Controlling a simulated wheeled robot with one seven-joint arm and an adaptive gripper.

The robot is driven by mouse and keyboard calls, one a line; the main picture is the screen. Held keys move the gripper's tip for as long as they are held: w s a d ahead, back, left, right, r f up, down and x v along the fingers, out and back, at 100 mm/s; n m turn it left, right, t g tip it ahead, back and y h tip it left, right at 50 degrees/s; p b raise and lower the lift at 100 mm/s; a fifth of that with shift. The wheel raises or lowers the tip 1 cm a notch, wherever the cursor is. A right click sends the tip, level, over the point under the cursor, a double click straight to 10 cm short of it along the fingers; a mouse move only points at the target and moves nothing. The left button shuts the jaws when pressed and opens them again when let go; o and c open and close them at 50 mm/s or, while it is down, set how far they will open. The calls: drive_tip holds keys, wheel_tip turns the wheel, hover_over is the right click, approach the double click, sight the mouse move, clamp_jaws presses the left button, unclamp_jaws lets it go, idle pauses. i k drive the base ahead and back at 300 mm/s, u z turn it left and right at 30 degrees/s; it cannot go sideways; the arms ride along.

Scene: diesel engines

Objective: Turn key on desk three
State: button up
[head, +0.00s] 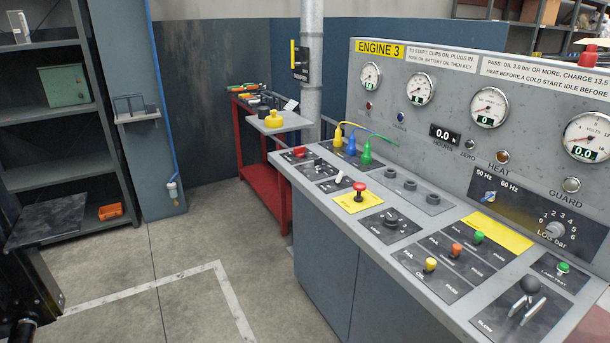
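The control desk (335,232) marked "ENGINE 3" (380,48) runs from the middle to the lower right in the head view. A square black plate with a round dark switch (391,220) sits on its sloping top, near the front edge. This may be the key switch, but the key itself is too small to make out. A red mushroom button (360,187) on a yellow plate is just behind and left of it. A black rotary knob (318,164) and a pale lever (339,178) are farther back.
Yellow, blue and green plugs (366,153) with cables stand at the desk's far end. Coloured buttons (457,249) and a black-knobbed lever (530,287) are nearer. A red trolley (262,187) stands behind the desk, shelves (45,150) at left. The floor (185,260) between is clear.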

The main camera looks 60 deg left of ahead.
sight(318, 162)
drive_tip(key=k, duration=0.1)
drive_tip(key=u, duration=3)
drive_tip(key=k, duration=0.9)
drive_tip(key=z, duration=0.95)
drive_tip(key=i, duration=1)
drive_tip(key=k, duration=0.35)
drive_tip(key=u, duration=0.5)
drive_tip(key=i, duration=0.4)
drive_tip(key=u, duration=0.1)
